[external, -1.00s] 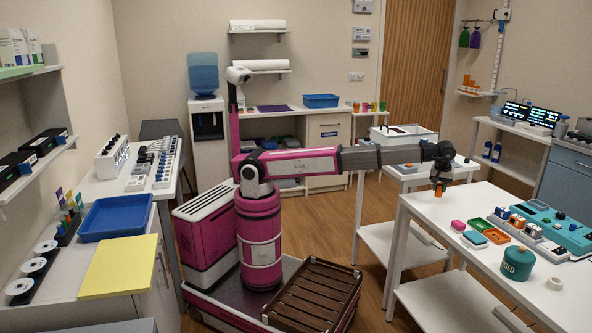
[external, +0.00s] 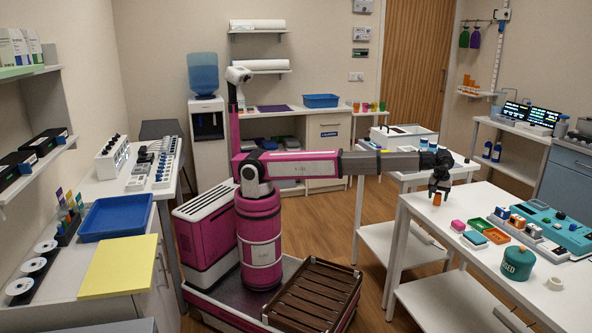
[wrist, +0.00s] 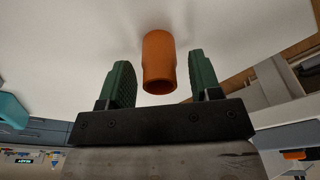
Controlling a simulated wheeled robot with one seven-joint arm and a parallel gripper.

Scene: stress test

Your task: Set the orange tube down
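The orange tube (external: 437,199) stands near the back left corner of the white table (external: 440,221) at the right, seemingly upright on its top. My gripper (external: 438,188) is just above and around it, pointing down. In the wrist view the orange tube (wrist: 158,62) is between the two green fingers, with a clear gap on each side. My gripper is open and not holding it. The tube's contact with the table is not clearly visible.
The front left of the tabletop is clear. A white side table (external: 405,176) stands behind.

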